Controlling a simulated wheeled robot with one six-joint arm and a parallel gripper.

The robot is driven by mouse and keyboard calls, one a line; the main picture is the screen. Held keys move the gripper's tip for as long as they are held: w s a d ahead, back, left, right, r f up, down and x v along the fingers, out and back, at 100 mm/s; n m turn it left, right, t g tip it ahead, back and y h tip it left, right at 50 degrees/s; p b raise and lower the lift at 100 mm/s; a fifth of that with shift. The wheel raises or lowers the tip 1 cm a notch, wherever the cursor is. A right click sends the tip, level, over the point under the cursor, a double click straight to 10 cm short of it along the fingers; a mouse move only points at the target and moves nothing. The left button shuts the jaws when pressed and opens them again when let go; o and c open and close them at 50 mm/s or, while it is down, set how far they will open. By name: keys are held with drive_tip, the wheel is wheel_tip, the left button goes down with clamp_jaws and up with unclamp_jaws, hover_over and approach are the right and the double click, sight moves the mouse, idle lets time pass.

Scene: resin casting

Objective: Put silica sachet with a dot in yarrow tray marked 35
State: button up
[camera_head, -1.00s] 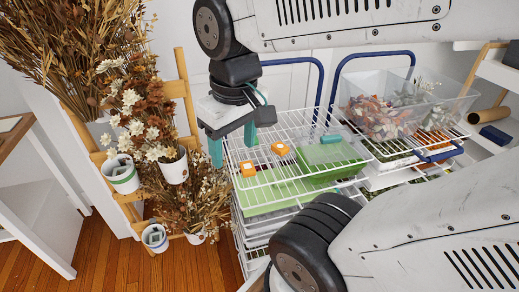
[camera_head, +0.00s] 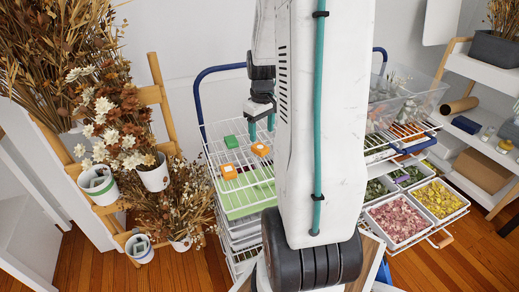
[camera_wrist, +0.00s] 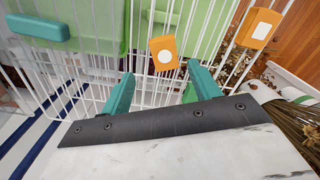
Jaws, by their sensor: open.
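An orange sachet with a white round dot (camera_wrist: 163,54) lies on the white wire rack, just beyond and between my fingertips in the wrist view. A second orange sachet with a squarish white mark (camera_wrist: 258,28) lies to its right. In the head view the two orange sachets show (camera_head: 260,149) (camera_head: 228,171), their marks too small to read. My gripper (camera_wrist: 160,78) is open and empty, apart from the sachets; in the head view it hangs over the rack (camera_head: 262,126). A tray of yellow flowers (camera_head: 440,199), perhaps the yarrow, stands at right; no number is legible.
A green block (camera_head: 231,141) sits on the rack, and a teal block (camera_wrist: 37,27) shows in the wrist view. A tray of pink petals (camera_head: 398,218) stands beside the yellow one. A clear bin (camera_head: 425,95) stands behind. Dried flowers (camera_head: 120,135) crowd the left. My arm hides the middle.

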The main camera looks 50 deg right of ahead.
sight(261, 148)
drive_tip(key=f, duration=0.4)
drive_tip(key=shift+s+a+f, duration=0.2)
drive_tip(key=shift+a+f, duration=0.15)
drive_tip(key=shift+a, duration=0.05)
drive_tip(key=shift+f, duration=0.5)
drive_tip(key=c, duration=1.1)
drive_tip(key=shift+c, duration=0.2)
drive_tip(key=shift+r, duration=0.15)
